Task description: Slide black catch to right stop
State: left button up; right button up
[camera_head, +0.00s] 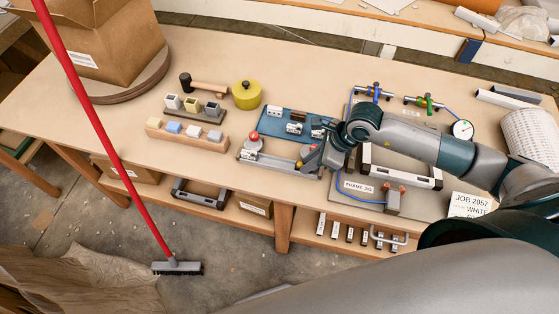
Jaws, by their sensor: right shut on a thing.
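My right gripper (306,159) reaches down from the right to the right part of a low grey metal fixture (270,168) near the bench's front edge. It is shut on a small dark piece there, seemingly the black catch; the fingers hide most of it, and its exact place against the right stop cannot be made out. A grey part with a red knob (254,137) stands at the left of the fixture. My left gripper is not in view.
A blue mat (275,117) with small metal parts lies behind the fixture. Left are a wooden block row (188,138) and a yellow round pot (246,94). Right is a frame jig with a label (358,187). A red-handled broom (105,130) leans across the bench's left side.

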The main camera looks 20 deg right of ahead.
jog(key=shift+d, duration=0.1)
jog(key=shift+s+d, duration=0.5)
jog(key=shift+d, duration=0.2)
jog(key=o, duration=0.9)
jog(key=shift+c, duration=1.2)
notch_tip(320, 180, up, 7)
jog(key=p, duration=0.3)
